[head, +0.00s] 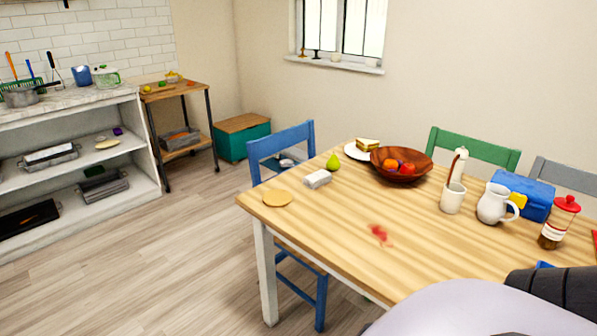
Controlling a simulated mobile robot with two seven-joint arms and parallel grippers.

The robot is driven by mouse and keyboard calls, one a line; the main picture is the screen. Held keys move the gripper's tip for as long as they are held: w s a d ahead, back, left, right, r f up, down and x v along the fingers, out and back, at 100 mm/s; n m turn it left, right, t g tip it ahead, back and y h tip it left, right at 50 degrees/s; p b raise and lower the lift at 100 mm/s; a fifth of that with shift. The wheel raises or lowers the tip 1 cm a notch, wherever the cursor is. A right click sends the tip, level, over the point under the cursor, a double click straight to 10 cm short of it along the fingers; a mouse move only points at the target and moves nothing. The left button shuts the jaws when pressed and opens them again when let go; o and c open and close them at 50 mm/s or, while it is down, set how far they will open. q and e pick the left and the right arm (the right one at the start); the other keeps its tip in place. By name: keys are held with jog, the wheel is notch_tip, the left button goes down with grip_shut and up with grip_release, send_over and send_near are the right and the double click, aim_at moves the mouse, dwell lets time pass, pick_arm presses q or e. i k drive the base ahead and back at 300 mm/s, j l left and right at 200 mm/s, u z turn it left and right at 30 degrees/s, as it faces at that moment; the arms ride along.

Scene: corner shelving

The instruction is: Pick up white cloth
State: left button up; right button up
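A small white folded cloth (317,179) lies on the wooden table (330,226), near its far left edge. It sits between a round tan disc (277,198) and a green pear (333,162), apart from both. Neither of my grippers is in view. A pale rounded part and a dark ribbed part, which look like my own body or arm, cover the table's near right corner.
A red stain (379,234) marks the table's middle. A wooden fruit bowl (428,160), a sandwich plate (352,151), a white cup (452,199), a white pitcher (491,204) and a red-lidded press (560,222) stand farther right. A blue chair (283,142) stands at the left end.

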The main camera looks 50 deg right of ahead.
aim_at(315, 180)
jog(key=i+u, duration=0.1)
jog(key=i, duration=1.05)
jog(key=i+l+u, duration=0.1)
jog(key=i, duration=1.05)
jog(key=i+z, duration=0.55)
jog(key=z, duration=2.7)
